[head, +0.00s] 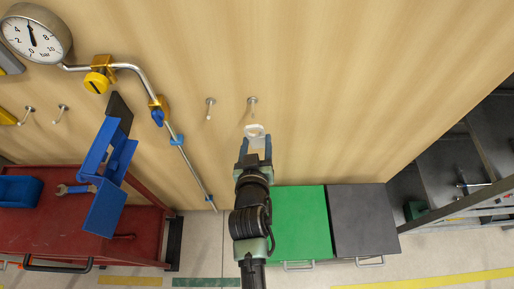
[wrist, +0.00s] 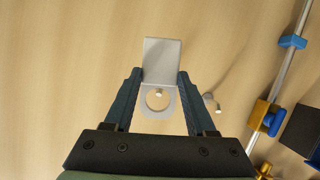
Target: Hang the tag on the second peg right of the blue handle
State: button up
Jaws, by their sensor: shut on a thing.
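The tag is a pale flat plate with a round hole. In the head view the tag (head: 255,130) is at the tip of my gripper (head: 255,146), close to the wall. In the wrist view my gripper (wrist: 157,98) is shut on the tag (wrist: 162,62). The second peg (head: 252,101) right of the blue handle is just above the tag in the head view. In the wrist view a peg tip (wrist: 158,92) shows through the hole; I cannot tell whether it has entered. The first peg (head: 210,103) is empty. The blue handle (head: 157,118) is on the pipe.
A gauge (head: 35,34) and a yellow valve (head: 97,82) are at upper left, with two more pegs below. A blue and black angled piece (head: 105,180) stands before a red cart (head: 150,225). Green (head: 297,215) and dark (head: 360,215) cabinets are lower right.

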jog(key=r+b+x, duration=0.1)
jog(key=b+x, duration=0.1)
jog(key=x, duration=0.4)
jog(key=shift+w+a+b, duration=0.25)
jog(key=shift+w+b, duration=0.1)
jog(key=shift+w, duration=0.1)
jog(key=shift+f, duration=0.15)
dwell(0.7)
jog(key=o, duration=1.4)
